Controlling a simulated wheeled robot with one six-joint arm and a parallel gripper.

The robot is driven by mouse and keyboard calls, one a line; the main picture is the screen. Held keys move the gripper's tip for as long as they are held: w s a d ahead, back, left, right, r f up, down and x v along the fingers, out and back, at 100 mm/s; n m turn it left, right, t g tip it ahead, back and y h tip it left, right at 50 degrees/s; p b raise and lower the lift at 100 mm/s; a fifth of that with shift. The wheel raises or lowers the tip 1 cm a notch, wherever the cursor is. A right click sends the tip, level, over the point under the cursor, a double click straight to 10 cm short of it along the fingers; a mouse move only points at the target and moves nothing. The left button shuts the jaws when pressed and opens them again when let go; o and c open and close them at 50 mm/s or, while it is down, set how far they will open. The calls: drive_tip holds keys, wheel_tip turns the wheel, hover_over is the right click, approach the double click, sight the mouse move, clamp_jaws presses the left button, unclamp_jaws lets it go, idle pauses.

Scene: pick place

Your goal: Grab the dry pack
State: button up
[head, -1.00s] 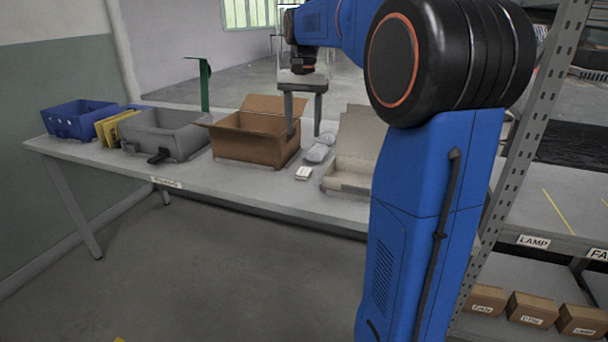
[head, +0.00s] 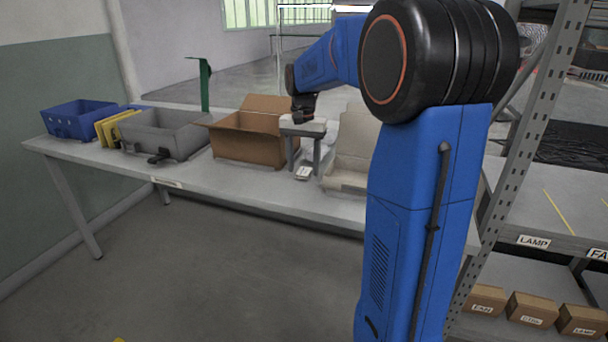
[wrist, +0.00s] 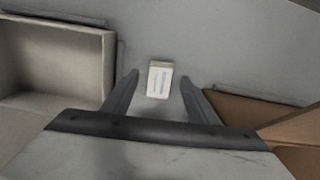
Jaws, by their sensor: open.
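The dry pack looks to be the small white packet (head: 303,173) lying flat on the table between the brown box and the pale open box. It also shows in the wrist view (wrist: 159,79), with faint print on its face. My gripper (head: 302,170) is open and above the table, with its two fingers reaching down around the packet's place in the head view. In the wrist view my gripper (wrist: 158,80) has one finger at each side of the packet, with gaps on both sides. I cannot tell the exact height of the fingertips above the table.
An open brown cardboard box (head: 245,147) stands left of the packet. A pale open box (head: 346,182) stands right of it. Farther left on the table (head: 200,182) are a grey bin (head: 165,143), yellow items (head: 112,128) and a blue bin (head: 72,122).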

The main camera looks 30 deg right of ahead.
drive_tip(key=shift+f, duration=0.55)
drive_tip(key=c, duration=1.1)
drive_tip(key=shift+r, duration=0.1)
